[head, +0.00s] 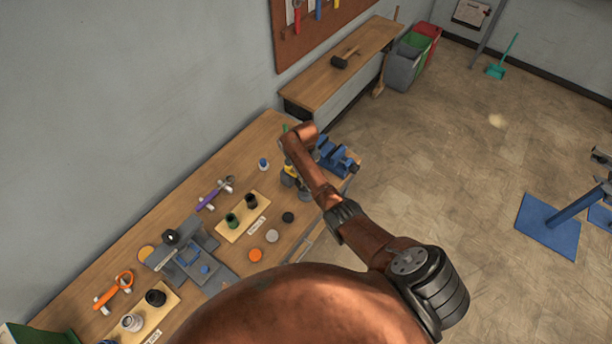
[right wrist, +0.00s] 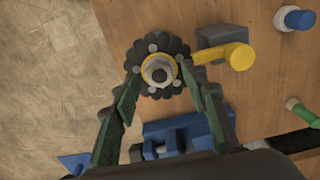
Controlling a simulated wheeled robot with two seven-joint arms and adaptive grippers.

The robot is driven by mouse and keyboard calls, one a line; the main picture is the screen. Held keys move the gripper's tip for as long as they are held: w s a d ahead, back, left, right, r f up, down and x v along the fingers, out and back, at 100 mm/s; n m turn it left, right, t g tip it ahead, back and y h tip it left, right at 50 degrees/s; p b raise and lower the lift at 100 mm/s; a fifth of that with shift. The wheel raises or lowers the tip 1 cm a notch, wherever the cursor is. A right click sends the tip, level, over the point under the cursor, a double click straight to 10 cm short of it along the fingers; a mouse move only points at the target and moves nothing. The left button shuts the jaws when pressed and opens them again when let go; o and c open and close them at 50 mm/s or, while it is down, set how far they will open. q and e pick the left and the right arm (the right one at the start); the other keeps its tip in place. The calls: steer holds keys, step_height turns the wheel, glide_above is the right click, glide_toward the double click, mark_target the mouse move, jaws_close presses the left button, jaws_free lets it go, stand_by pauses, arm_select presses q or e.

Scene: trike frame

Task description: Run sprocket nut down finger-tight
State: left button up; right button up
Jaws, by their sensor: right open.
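In the right wrist view a silver hex nut (right wrist: 148,73) sits at the centre of a dark toothed sprocket (right wrist: 142,53), with a dark round centre in it and a yellow ring around it. My right gripper (right wrist: 162,74) is open, with one green finger on each side of the sprocket's lower half. I cannot tell whether the fingertips touch anything. In the head view my copper-coloured right arm reaches over the bench's far end and hides the sprocket and nut. My left gripper is in neither view.
A yellow crank (right wrist: 238,56) stands close right of the sprocket. A blue vise (right wrist: 190,132) lies below it; it also shows in the head view (head: 335,158). A blue-capped part (head: 263,164), a purple-handled tool (head: 213,195) and an orange disc (head: 255,255) lie on the bench.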

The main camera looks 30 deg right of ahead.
step_height(320, 180, up, 12)
steer(key=shift+f, duration=0.15)
stand_by(0.8)
